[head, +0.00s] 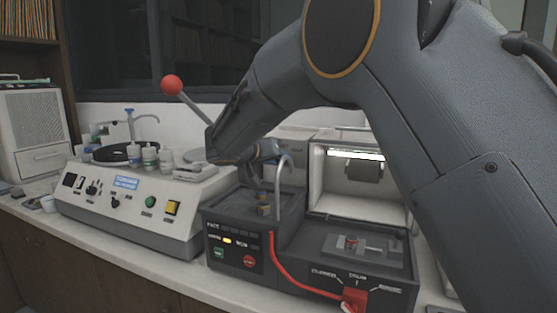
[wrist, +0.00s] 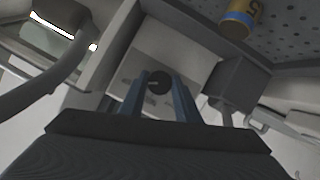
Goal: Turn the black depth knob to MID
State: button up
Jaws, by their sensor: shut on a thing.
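In the wrist view, a round black knob (wrist: 160,82) sits on a light grey panel (wrist: 176,50). A pale pointer mark shows on its face, pointing to the picture's left. Small markings lie around it, too blurred to read, so I cannot tell which is MID. My gripper (wrist: 158,88) is shut on the knob, with one blue-grey finger on each side of it. In the head view, my arm reaches down behind the dark machine's top, and the fingertips and this knob cannot be made out.
A gold and blue cylinder (wrist: 237,20) stands on a perforated dark surface nearby; a curved pipe (wrist: 50,90) is at the left. A beige machine (head: 130,230) stands left.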

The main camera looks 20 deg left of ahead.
jog(key=shift+f+b, duration=0.1)
jog(key=shift+b, duration=0.25)
jog(key=shift+a+f+n+h+b, duration=0.1)
jog(key=shift+n+h+b, duration=0.2)
jog(key=shift+n+b, duration=0.25)
jog(key=n+h+b, duration=0.1)
jog(key=n+b, duration=0.1)
jog(key=shift+t+h+b, duration=0.3)
jog(key=shift+b, duration=0.1)
jog(key=n+h+b, duration=0.1)
jog(key=n, duration=0.2)
jog(key=shift+a+t+b, duration=0.1)
jog(key=shift+t+b, duration=0.2)
jog(key=shift+b, duration=0.05)
jog(key=shift+n+t+h+b, duration=0.45)
jog(key=shift+n+h, duration=0.25)
jog(key=shift+n, duration=0.65)
jog(key=o, duration=1)
jog(key=shift+a, duration=0.1)
jog(key=shift+o, duration=0.2)
